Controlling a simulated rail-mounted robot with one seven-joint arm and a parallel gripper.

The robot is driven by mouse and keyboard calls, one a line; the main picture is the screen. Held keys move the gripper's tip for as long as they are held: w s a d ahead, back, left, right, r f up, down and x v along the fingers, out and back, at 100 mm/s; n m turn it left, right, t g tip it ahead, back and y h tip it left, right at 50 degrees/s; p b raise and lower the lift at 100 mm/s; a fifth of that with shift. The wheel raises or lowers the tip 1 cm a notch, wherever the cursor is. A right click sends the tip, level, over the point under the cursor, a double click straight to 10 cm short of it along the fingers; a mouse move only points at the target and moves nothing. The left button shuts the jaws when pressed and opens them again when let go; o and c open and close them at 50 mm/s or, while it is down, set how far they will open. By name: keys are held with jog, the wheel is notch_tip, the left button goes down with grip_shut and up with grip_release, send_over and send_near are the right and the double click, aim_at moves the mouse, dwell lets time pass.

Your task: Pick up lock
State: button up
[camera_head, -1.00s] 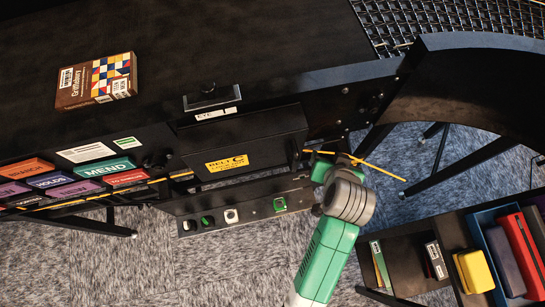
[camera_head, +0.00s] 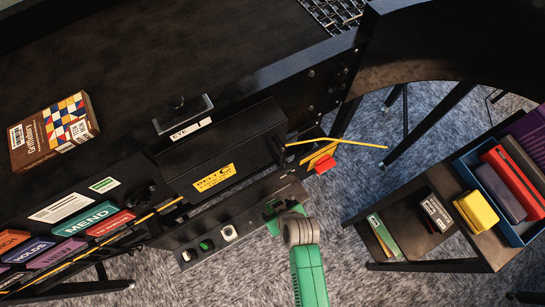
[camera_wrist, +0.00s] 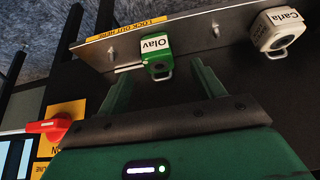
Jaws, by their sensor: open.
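A green lock (camera_wrist: 156,58) labelled "Olav" hangs on a grey plate headed "LOCK OUT HERE" (camera_wrist: 125,42) in the wrist view. A white lock (camera_wrist: 282,32) labelled "Carla" hangs to its right. My gripper (camera_wrist: 163,78) is open and empty, its two fingers pointing at the green lock, one to each side and just short of its body. In the head view my gripper (camera_head: 274,208) is at the right end of the lock plate (camera_head: 250,220) and hides the green lock. The white lock (camera_head: 228,233) and another green lock (camera_head: 206,244) show on the plate's left part.
A red switch handle (camera_wrist: 48,128) is left of my gripper in the wrist view. A black box labelled "BELT C" (camera_head: 213,178) sits above the plate. A shelf with a blue tray (camera_head: 470,170) stands at the right. Carpet is clear below the plate.

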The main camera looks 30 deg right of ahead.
jog(key=b+x, duration=0.2)
jog(key=x, duration=0.3)
jog(key=shift+d+r, duration=0.1)
jog(key=c, duration=1.2)
jog(key=shift+r+p, duration=0.4)
jog(key=shift+r, duration=0.2)
jog(key=r, duration=0.1)
jog(key=r+p, duration=0.1)
jog(key=shift+s+a+r+p, duration=0.2)
jog(key=shift+s+r+p, duration=0.1)
jog(key=shift+s+r, duration=0.1)
jog(key=s+a+r+p, duration=0.1)
jog(key=s+a+p, duration=0.1)
jog(key=s+a, duration=0.35)
jog(key=s+a+p, duration=0.1)
jog(key=s+a, duration=0.1)
jog(key=s, duration=0.6)
jog(key=r+p, duration=0.4)
jog(key=p, duration=0.1)
jog(key=shift+w+r, duration=0.25)
jog(key=shift+r, duration=0.1)
